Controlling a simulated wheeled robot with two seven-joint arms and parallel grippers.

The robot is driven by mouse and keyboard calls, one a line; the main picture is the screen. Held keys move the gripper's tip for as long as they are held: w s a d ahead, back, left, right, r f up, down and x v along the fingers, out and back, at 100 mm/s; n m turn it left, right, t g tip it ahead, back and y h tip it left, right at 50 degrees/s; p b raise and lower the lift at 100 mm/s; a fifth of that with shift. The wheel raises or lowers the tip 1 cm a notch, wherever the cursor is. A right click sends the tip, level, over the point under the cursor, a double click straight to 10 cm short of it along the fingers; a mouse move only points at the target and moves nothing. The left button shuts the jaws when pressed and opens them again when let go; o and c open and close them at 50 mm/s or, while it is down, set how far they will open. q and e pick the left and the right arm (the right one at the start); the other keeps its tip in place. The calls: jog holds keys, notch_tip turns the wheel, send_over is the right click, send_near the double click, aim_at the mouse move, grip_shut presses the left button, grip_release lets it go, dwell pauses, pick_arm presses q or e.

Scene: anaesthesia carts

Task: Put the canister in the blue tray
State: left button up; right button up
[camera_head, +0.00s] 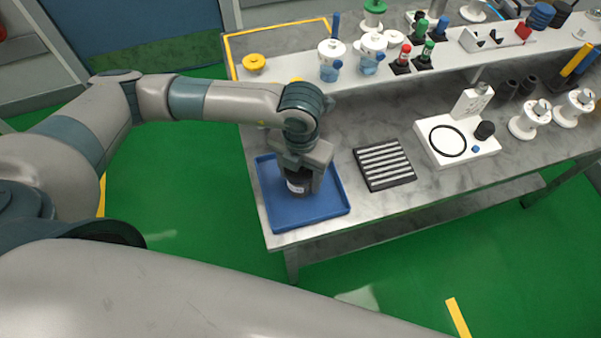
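The blue tray (325,209) lies on the near left part of the grey bench. My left gripper (300,182) points down over the tray and is around a dark canister (297,187) with a white label. The canister is upright, inside the tray's outline. It looks gripped, though the fingers are partly hidden by the wrist. I cannot tell whether its base touches the tray floor. My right gripper is out of the picture.
A dark slatted rack (384,164) lies right of the tray, and a white device (457,140) stands beyond it. A raised back shelf holds several bottles and a yellow disc (254,63). The bench's front edge is close to the tray.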

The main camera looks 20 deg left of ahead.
pick_arm(q)
jog(key=o, duration=1.2)
jog(key=shift+c, duration=0.2)
jog(key=shift+r, duration=0.1)
jog(key=shift+r, duration=0.15)
notch_tip(320, 180, up, 10)
jog(key=b, duration=0.3)
jog(key=shift+r+b, duration=0.1)
jog(key=shift+b, duration=0.25)
jog(key=shift+r, duration=0.75)
jog(key=shift+s+f, duration=0.1)
